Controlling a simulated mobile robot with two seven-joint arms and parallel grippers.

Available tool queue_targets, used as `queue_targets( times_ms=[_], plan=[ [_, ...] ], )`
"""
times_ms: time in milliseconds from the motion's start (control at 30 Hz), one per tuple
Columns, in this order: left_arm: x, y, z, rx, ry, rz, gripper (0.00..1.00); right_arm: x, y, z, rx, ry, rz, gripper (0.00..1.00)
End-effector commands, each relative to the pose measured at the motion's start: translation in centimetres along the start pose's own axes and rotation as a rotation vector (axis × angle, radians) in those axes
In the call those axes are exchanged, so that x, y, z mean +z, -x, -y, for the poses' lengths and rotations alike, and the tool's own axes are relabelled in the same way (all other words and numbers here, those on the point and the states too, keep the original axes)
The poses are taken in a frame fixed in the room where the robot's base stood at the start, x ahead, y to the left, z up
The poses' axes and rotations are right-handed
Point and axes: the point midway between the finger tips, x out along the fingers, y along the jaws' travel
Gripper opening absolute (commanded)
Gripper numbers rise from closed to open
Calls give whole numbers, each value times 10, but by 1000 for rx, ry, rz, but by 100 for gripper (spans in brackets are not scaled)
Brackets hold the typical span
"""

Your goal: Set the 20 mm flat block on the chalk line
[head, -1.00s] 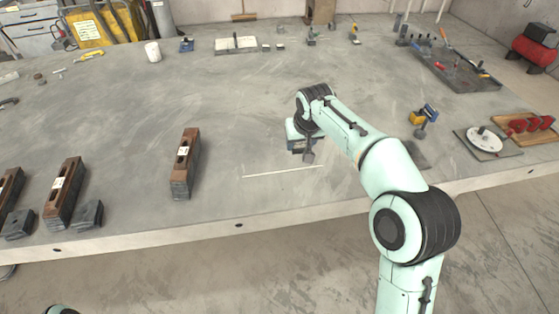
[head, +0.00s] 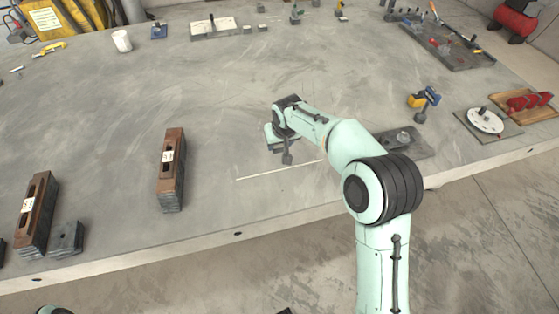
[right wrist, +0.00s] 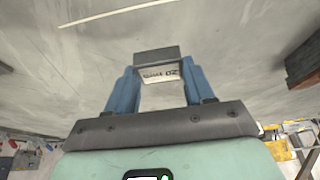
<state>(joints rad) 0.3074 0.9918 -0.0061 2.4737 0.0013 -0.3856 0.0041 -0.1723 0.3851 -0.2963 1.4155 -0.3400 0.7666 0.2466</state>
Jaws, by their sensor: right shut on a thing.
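The 20 mm flat block (right wrist: 157,56) shows in the right wrist view as a dark-topped piece with a pale, upside-down "20 mm" label. My right gripper (right wrist: 158,76) is shut on it, with a blue finger at each side. In the head view my right gripper (head: 277,145) is over the bench, just behind the chalk line (head: 275,171); the arm partly hides the block there. The chalk line also crosses the top left of the right wrist view (right wrist: 115,13), apart from the block. My left gripper is not in view.
A rusty slotted block (head: 172,168) stands left of the line, another (head: 36,212) farther left beside a small dark block (head: 66,239). A grey plate with a knob (head: 415,145) and a round dial (head: 486,121) are right. Bench around the line is clear.

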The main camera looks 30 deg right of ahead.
Motion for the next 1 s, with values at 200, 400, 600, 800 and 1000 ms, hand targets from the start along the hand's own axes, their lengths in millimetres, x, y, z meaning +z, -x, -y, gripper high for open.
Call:
queue_targets(
  times_ms=[200,400,600,800,1000],
  plan=[
    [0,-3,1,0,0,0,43,9,-24,0,0,-2,-3,10],
    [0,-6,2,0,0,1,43,20,-50,0,1,-1,1,10],
    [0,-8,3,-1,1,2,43,30,-75,0,0,-1,-2,10],
    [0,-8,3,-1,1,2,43,30,-77,0,-1,-2,-5,10],
    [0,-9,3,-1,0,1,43,32,-78,0,0,-1,-2,62]
  ],
)
